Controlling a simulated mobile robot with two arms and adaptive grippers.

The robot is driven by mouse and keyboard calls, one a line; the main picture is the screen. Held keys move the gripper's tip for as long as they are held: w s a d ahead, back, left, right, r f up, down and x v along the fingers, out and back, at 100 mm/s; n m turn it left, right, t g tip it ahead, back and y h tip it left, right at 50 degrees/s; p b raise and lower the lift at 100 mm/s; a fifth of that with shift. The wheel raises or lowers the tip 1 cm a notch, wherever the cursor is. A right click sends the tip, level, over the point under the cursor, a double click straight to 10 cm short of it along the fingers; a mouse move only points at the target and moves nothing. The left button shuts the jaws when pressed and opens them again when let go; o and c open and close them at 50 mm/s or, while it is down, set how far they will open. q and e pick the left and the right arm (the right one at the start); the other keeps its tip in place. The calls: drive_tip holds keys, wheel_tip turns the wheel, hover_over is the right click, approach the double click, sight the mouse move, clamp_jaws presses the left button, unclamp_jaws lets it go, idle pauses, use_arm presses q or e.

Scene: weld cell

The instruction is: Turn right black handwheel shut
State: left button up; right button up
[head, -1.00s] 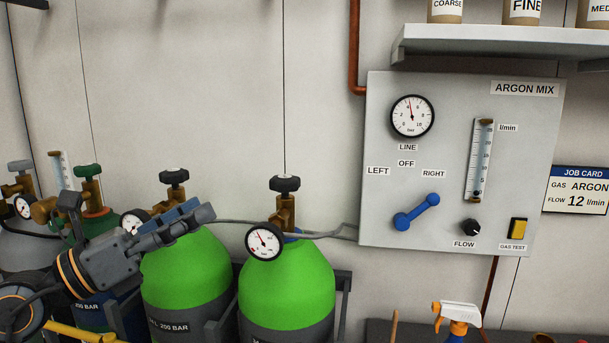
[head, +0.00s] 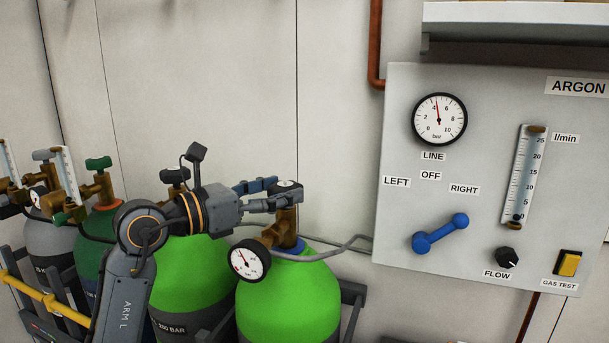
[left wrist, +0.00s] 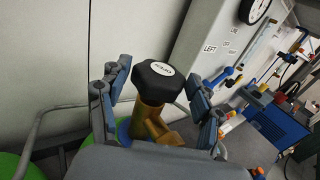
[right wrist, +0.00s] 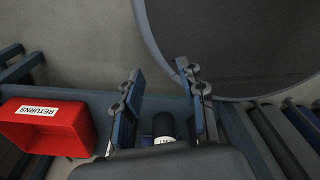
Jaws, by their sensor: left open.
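The right black handwheel (head: 288,184) sits on the brass valve of the right green cylinder (head: 287,297), partly hidden by my left gripper (head: 273,193) in the head view. In the left wrist view the black handwheel (left wrist: 160,79) is between the two open fingers of my left gripper (left wrist: 160,76), with gaps on both sides. The other green cylinder's handwheel (head: 174,175) is partly hidden behind my left arm. My right gripper (right wrist: 162,85) is open in the right wrist view, away from the cylinders.
The valve's gauge (head: 249,260) stands just below my left gripper. The grey panel (head: 400,250) with its blue lever (head: 440,234) is to the right, and a grey hose runs towards it. The right wrist view shows a red returns bin (right wrist: 45,127).

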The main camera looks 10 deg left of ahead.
sight(299, 184)
use_arm(q)
drive_tip(key=p+x, duration=0.1)
drive_tip(key=x, duration=0.4)
drive_tip(key=shift+r, duration=0.1)
drive_tip(key=shift+w+d, duration=0.25)
drive_tip(key=shift+c, duration=0.9)
drive_tip(key=c, duration=0.8)
drive_tip(key=shift+w+d+f, duration=0.1)
drive_tip(key=shift+f, duration=0.1)
drive_tip(key=shift+c, duration=0.7)
use_arm(e)
drive_tip(key=shift+w+d+r, duration=0.2)
drive_tip(key=shift+w+r, duration=0.25)
drive_tip(key=shift+w+d+r, duration=0.2)
drive_tip(key=shift+w+r, duration=0.2)
use_arm(q)
drive_tip(key=shift+c, duration=0.6)
use_arm(e)
drive_tip(key=shift+w+d, duration=0.1)
drive_tip(key=shift+d, duration=0.4)
